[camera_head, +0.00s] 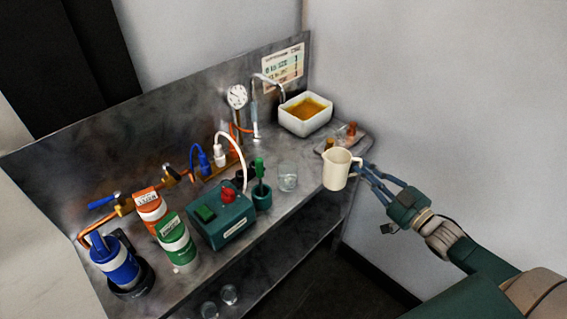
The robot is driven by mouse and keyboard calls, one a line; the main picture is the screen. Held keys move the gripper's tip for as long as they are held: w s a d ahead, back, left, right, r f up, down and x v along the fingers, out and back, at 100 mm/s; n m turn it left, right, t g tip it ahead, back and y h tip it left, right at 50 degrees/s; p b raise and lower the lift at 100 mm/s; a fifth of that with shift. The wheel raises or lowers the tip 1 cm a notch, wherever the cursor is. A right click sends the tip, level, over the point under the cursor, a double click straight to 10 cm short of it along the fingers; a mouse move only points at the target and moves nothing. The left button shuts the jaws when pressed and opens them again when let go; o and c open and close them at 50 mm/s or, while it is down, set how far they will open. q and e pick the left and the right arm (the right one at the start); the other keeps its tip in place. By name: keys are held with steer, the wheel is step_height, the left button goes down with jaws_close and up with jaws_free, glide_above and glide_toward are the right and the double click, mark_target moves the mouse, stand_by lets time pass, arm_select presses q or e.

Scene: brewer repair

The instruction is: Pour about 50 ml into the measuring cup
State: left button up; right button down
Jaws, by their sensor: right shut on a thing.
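A cream-coloured jug (336,170) is held upright at the right front edge of the steel bench. My right gripper (364,172) is shut on it from the right side. What is inside the jug cannot be made out. A clear glass cup (288,178), which looks like the measuring cup, stands on the bench left of the jug, apart from it. Its markings and level are too small to read. My left gripper is not in view.
A white basin (306,115) of amber liquid stands at the back right. A small tray (354,146) lies behind the cream jug. Glasses (229,294) stand on the lower shelf.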

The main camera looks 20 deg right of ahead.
mark_target(359, 160)
steer(key=r+p, duration=0.1)
steer(key=a+r+n+p, duration=0.1)
steer(key=p, duration=0.1)
steer(key=r+n+g+p, duration=0.1)
steer(key=p, duration=0.1)
steer(key=shift+w+a+r+h, duration=0.25)
steer(key=shift+w+a+h, duration=0.05)
steer(key=shift+a, duration=0.05)
steer(key=shift+w+a+r+n+g+p, duration=0.2)
steer(key=shift+a+r+n+g+p, duration=0.25)
steer(key=shift+p, duration=0.35)
steer(key=a+r+n+p, duration=0.1)
steer(key=w+a+r+g+h+p, duration=0.1)
steer(key=shift+a+r+n+p, duration=0.2)
steer(key=shift+a+n+p, duration=0.05)
steer(key=shift+n+p, duration=0.1)
arm_select(q)
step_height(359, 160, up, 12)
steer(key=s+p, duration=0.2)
steer(key=p, duration=0.1)
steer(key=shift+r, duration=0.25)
arm_select(e)
steer(key=shift+w+a+r+n+g+h, duration=0.3)
steer(key=shift+a+r+n+g+h, duration=0.25)
steer(key=shift+r, duration=0.3)
steer(key=shift+w+a+r+n+g+h, duration=0.3)
steer(key=shift+a+r+n, duration=0.25)
steer(key=shift+a+r, duration=0.25)
